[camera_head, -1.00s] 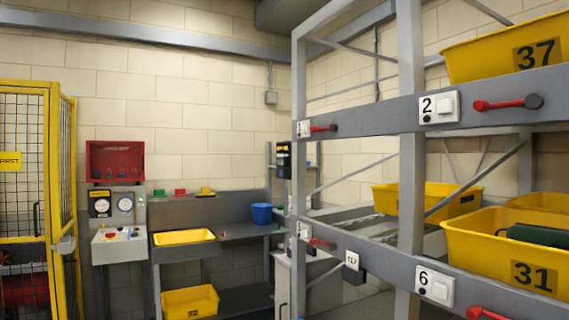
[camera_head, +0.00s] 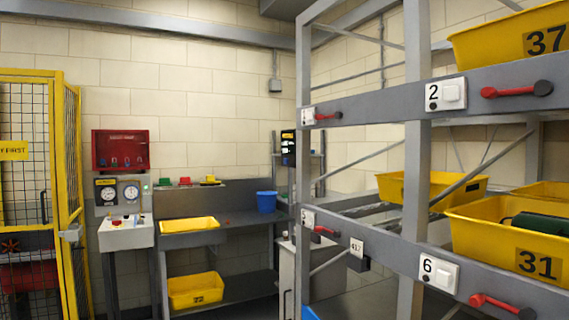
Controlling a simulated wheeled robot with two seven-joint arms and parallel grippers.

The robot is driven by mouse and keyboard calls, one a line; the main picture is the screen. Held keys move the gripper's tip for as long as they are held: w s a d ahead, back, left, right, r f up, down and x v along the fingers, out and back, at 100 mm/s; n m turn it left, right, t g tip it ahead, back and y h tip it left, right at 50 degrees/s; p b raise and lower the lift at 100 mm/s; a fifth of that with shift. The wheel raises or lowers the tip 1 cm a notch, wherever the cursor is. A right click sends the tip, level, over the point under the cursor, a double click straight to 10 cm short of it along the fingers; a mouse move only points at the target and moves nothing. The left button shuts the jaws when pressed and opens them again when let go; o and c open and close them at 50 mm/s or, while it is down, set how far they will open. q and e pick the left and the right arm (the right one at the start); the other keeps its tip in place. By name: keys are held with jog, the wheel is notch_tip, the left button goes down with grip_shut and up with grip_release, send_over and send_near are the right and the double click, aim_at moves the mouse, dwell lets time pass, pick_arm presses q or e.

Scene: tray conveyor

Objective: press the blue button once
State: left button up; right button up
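A control panel with a white sloped box (camera_head: 126,237) stands against the back wall at the left, below two round gauges. Small coloured controls sit on top of the box. One at its right looks blue (camera_head: 138,218), but it is too small to be sure that it is the blue button. Neither of my grippers is in view, and nothing covers the panel.
A yellow mesh fence (camera_head: 62,160) stands left of the panel. A grey bench (camera_head: 245,232) with a blue bucket (camera_head: 266,202) is to its right. A grey rack (camera_head: 417,180) with yellow bins fills the right side. A red lock box (camera_head: 121,150) hangs above the panel.

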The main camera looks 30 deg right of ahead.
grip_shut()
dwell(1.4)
